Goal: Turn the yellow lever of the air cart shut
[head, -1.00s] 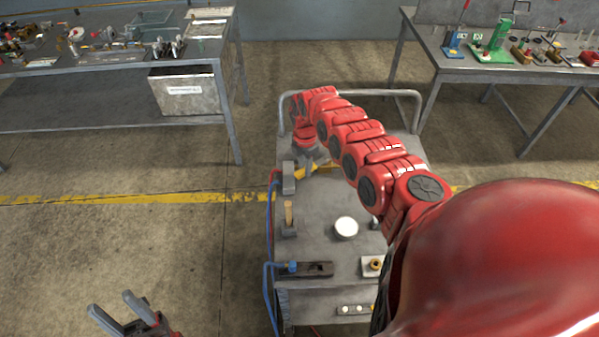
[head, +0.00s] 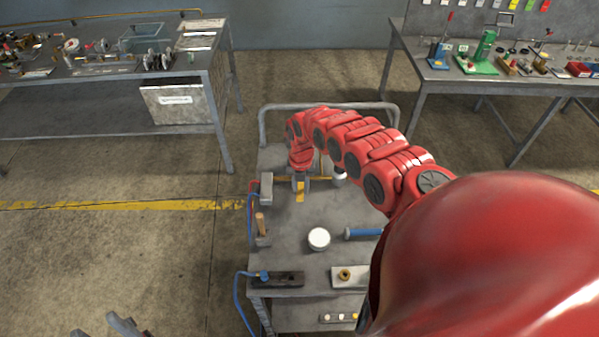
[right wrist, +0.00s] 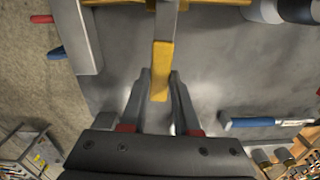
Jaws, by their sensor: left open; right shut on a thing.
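The yellow lever (head: 300,194) is on the top of the grey air cart (head: 285,215), towards its far left. In the right wrist view the lever (right wrist: 161,72) lies between the fingers of my right gripper (right wrist: 160,88), which is shut on it. The lever stands about square to a thin yellow pipe (right wrist: 215,2) at the top edge of that view. In the head view my right gripper (head: 301,184) reaches down onto the lever from the far side. My left gripper (head: 103,327) is open and empty at the bottom edge, left of the cart, partly cut off.
On the cart are a grey block (head: 266,188) with red and blue hoses, a white round lid (head: 319,238), a blue-handled tool (head: 362,233) and a wooden-handled item (head: 260,224). Loaded benches stand at the back left (head: 110,118) and back right (head: 500,88).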

